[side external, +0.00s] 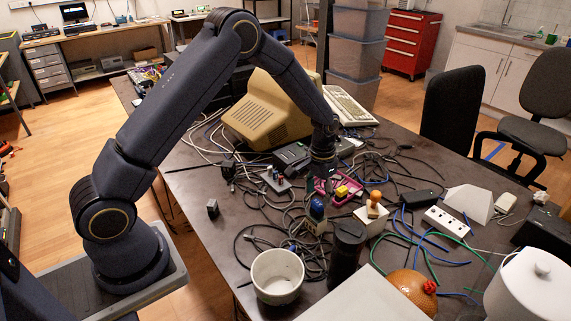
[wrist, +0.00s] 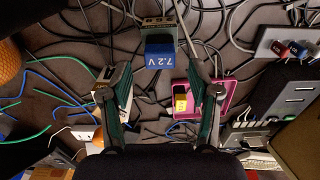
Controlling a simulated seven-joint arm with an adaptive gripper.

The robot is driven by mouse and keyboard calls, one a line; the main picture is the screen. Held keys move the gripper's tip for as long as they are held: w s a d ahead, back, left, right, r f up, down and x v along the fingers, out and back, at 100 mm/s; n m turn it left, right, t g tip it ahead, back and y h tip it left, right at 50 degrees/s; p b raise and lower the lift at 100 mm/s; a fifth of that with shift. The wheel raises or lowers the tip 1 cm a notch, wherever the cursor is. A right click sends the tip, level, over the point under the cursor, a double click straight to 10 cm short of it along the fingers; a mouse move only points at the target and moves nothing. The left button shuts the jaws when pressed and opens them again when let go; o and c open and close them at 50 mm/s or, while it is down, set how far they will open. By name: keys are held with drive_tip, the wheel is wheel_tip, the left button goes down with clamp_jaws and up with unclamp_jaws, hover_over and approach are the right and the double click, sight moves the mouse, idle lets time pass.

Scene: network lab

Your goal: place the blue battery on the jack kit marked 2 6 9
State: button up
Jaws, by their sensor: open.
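The blue battery (wrist: 160,53), lettered 7.2 V, shows in the wrist view at the upper middle, with a beige block (wrist: 157,22) against it. In the side view the battery (side external: 317,208) stands upright among the cables. My gripper (side external: 322,175) is open and empty above the table, behind the battery. In the wrist view its two fingers (wrist: 157,80) are apart, with the battery ahead of the gap between them. A grey plate with red and blue jacks (wrist: 287,46) lies at the upper right; it also shows in the side view (side external: 275,180). I cannot read 2 6 9 on it.
A pink tray (side external: 328,190) with a yellow piece lies under my gripper. A white box (side external: 369,224) with a wooden-knobbed stamp, a black cylinder (side external: 347,252) and a white pot (side external: 278,277) stand near the battery. Loose cables cover much of the table.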

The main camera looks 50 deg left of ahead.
wheel_tip(320, 180, up, 6)
drive_tip(key=shift+f, duration=0.1)
wheel_tip(320, 180, up, 8)
drive_tip(key=f+t, duration=0.1)
hover_over(318, 203)
drive_tip(key=s, duration=0.3)
drive_tip(key=s+r+t, duration=0.1)
drive_tip(key=s+r, duration=0.5)
drive_tip(key=r, duration=0.3)
drive_tip(key=s+r+t, duration=0.1)
drive_tip(key=s+r, duration=0.1)
drive_tip(key=s, duration=0.6)
drive_tip(key=s+r+t, duration=0.2)
drive_tip(key=s, duration=0.7)
drive_tip(key=shift+d+r+t, duration=0.25)
drive_tip(key=shift+d+t, duration=0.05)
drive_tip(key=shift+d, duration=0.1)
